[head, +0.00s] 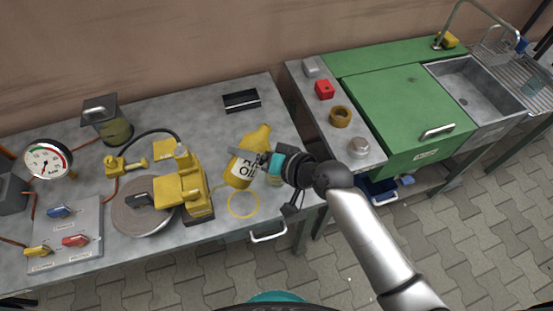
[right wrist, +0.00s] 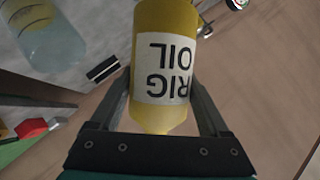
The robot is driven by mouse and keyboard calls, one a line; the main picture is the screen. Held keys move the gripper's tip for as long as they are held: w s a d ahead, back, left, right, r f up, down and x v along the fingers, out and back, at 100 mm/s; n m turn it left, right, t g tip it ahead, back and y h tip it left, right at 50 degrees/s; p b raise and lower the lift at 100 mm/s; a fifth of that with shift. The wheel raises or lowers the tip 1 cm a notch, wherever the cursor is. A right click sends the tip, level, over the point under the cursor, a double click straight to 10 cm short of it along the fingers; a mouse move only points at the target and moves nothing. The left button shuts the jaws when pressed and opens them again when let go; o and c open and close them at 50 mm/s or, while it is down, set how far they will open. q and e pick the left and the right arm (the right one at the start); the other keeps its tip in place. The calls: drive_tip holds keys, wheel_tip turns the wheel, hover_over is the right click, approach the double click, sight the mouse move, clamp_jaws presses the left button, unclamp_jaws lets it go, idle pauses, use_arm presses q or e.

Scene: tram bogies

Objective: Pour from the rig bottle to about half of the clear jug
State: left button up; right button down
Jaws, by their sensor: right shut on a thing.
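The yellow rig bottle (head: 242,172) with a white label stands out at the right of the grey bench in the head view. My left gripper is not in view.
A yellow pump (head: 184,190) stands left of the bottle. A black tray (head: 241,101) lies behind. A side bench holds a red block (head: 324,89), a brown ring (head: 340,116) and a metal tin (head: 358,147).

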drive_tip(key=shift+s+a+r+m+g+y, duration=0.2)
drive_tip(key=shift+r+m+g+y, duration=0.15)
drive_tip(key=shift+r+m, duration=0.2)
idle(1.9)
drive_tip(key=shift+s+a+f+m+y+b, duration=0.1)
drive_tip(key=shift+f+m+y+b, duration=0.35)
drive_tip(key=shift+f+b, duration=0.9)
idle(1.1)
drive_tip(key=shift+s+a+r+m+g+y+b, duration=0.1)
drive_tip(key=shift+m+g+y+b, duration=0.4)
drive_tip(key=shift+b, duration=0.6)
idle(1.4)
drive_tip(key=shift+f+m, duration=0.2)
drive_tip(key=shift+m, duration=0.1)
